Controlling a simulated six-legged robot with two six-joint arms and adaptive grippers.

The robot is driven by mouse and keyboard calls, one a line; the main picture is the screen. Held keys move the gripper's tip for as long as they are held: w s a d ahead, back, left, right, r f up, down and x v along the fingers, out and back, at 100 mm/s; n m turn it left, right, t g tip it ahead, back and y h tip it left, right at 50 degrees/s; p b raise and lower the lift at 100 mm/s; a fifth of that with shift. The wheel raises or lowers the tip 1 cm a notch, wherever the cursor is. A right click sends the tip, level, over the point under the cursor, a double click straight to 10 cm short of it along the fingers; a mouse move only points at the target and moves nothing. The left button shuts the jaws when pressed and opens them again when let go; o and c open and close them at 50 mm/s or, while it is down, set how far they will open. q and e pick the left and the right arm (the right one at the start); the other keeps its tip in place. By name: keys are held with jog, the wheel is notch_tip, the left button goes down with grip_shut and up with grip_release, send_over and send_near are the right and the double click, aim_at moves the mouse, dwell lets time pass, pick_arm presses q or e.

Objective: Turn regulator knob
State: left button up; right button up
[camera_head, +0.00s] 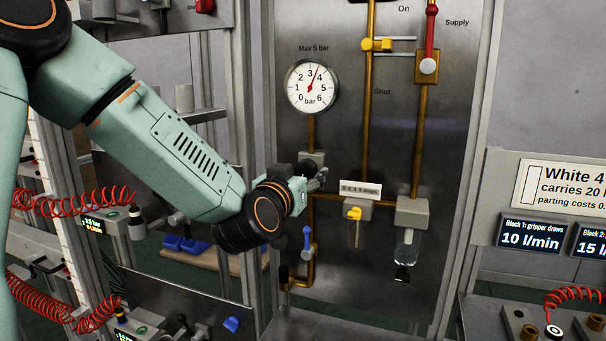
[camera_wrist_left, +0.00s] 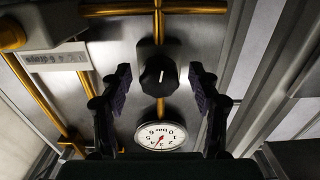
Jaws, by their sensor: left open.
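The regulator knob (camera_wrist_left: 158,75) is black, with a white pointer line, and sits on the brass pipe in the left wrist view. My left gripper (camera_wrist_left: 160,78) is open, with one dark finger on each side of the knob and a visible gap on both sides. In the head view my left gripper (camera_head: 318,181) is at the panel below the pressure gauge (camera_head: 312,87) and mostly hides the knob. The gauge needle points a little past 3 bar. The gauge also shows upside down in the left wrist view (camera_wrist_left: 162,137). My right gripper is not in view.
The metal panel (camera_head: 400,130) carries brass pipes, a yellow valve handle (camera_head: 377,44), a red supply handle (camera_head: 431,25) and a blue handle (camera_head: 307,238). A small white label (camera_head: 360,189) is right of my gripper. Red coiled hoses (camera_head: 75,198) hang at the left.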

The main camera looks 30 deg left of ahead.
pick_arm(q)
jog(key=shift+d+r, duration=0.2)
jog(key=shift+d, duration=0.1)
jog(key=shift+s+a, duration=0.1)
jog(key=shift+a, duration=0.15)
jog(key=shift+c, duration=0.6)
jog(key=shift+a+f, duration=0.2)
jog(key=shift+c, duration=1.4)
jog(key=shift+d+r, duration=0.1)
jog(key=shift+d, duration=0.15)
jog(key=c, duration=0.8)
